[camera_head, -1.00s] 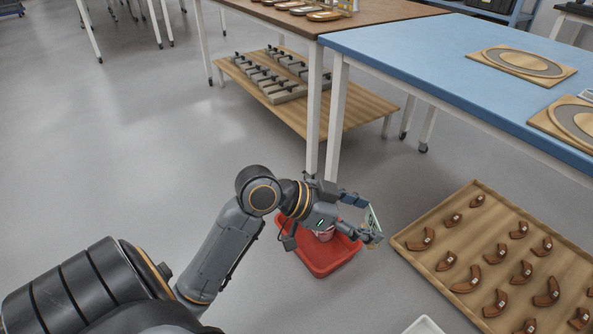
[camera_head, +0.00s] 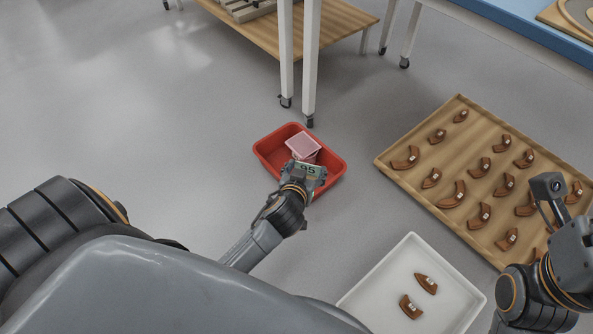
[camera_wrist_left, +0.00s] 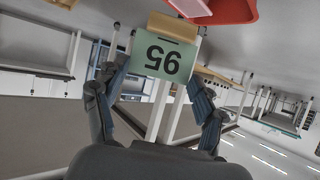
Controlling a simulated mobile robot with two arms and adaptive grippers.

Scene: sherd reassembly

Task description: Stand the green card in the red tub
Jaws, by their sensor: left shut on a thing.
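The green card (camera_head: 307,168), marked 95, is in my left gripper (camera_head: 308,173), which is shut on it. In the head view they are at the right front part of the red tub (camera_head: 266,155); whether the card is above or inside the rim cannot be told. In the left wrist view the card (camera_wrist_left: 164,57) is between the fingers, its number upside down. A tan block (camera_wrist_left: 178,28) adjoins its far edge. The tub's rim (camera_wrist_left: 235,10) shows at the top right. My right gripper (camera_head: 580,245) is partly in view at the right edge; its fingers are unclear.
A pink box-like thing (camera_head: 302,146) is in the tub. A white tray (camera_head: 372,296) with two brown sherds stands in front. A wooden tray (camera_head: 393,167) with several sherds lies on the right. Table legs (camera_head: 312,60) stand behind the tub. Floor to the left is clear.

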